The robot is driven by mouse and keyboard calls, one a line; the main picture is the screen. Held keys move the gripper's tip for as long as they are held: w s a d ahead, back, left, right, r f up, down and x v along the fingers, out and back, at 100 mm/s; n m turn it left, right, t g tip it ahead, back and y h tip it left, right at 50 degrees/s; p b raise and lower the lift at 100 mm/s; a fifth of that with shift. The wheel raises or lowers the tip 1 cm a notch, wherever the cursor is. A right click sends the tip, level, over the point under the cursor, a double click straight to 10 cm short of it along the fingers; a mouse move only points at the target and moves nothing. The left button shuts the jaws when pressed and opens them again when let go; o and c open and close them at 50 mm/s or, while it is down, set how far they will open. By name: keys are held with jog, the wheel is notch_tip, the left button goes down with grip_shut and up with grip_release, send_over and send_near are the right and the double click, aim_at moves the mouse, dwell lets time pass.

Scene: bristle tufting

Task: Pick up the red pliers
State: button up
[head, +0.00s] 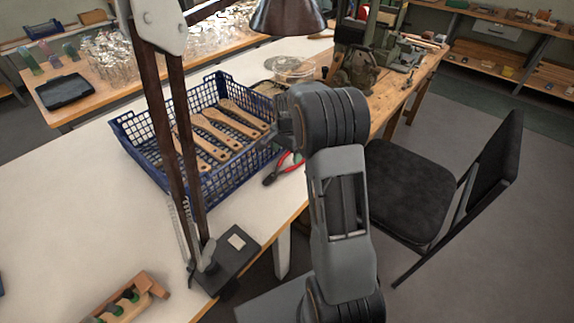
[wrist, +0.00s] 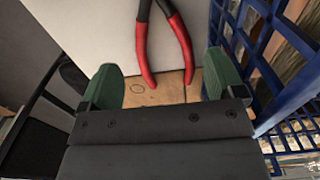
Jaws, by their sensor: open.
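The red pliers (head: 283,169) lie on the white table beside the right end of the blue crate, partly behind my arm in the head view. In the wrist view the red pliers (wrist: 163,42) lie with their two red handles spread toward my gripper (wrist: 164,88). Their jaw end is cut off by the top edge of that view. The handle ends appear between the fingertips in the wrist view; I cannot tell the height gap.
The blue crate (head: 225,186) holds several wooden brush handles and stands close beside the pliers. A lamp with a dark base (head: 228,262) stands at the front of the white table (head: 60,215). A black chair (head: 412,190) is to the right of my arm.

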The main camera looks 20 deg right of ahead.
aim_at(287, 166)
jog(key=shift+w+d+f, duration=0.1)
jog(key=shift+f, duration=2.4)
jog(key=shift+c, duration=0.4)
jog(key=c, duration=0.8)
